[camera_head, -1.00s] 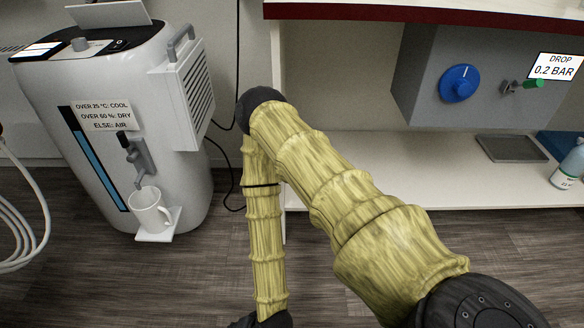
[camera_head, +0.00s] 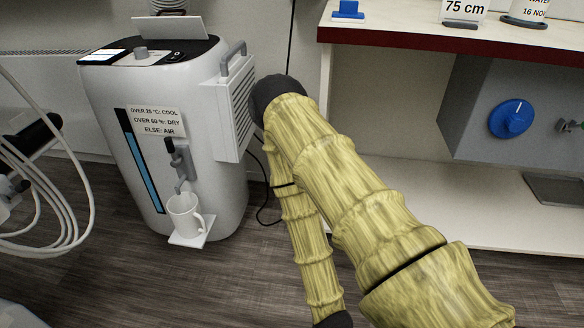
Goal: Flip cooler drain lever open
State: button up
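The cooler (camera_head: 215,185) is a white upright unit at the left of the head view, with a dark control top. Its drain lever and tap (camera_head: 178,160) are grey and sit on the front, under a text label (camera_head: 156,121). The lever looks upright above the spout. A white mug (camera_head: 184,214) stands below the spout on a small white ledge (camera_head: 197,238). My arm, in a yellow wood-like cover, reaches in from the lower right and folds to the right of the cooler. My gripper is not in the picture.
A shelf unit (camera_head: 430,185) stands at the right, with a red-edged counter (camera_head: 420,40) and a grey box with a blue knob (camera_head: 511,119). Coiled white hose (camera_head: 45,215) hangs at the left. Dark wood floor (camera_head: 110,275) is open before the cooler.

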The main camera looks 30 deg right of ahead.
aim_at(178, 159)
jog(key=u, duration=0.55)
jog(key=k, duration=0.65)
jog(key=u, duration=0.9)
jog(key=i, duration=1.2)
jog(key=z, duration=0.95)
jog(key=i, duration=0.55)
jog(key=z, duration=0.55)
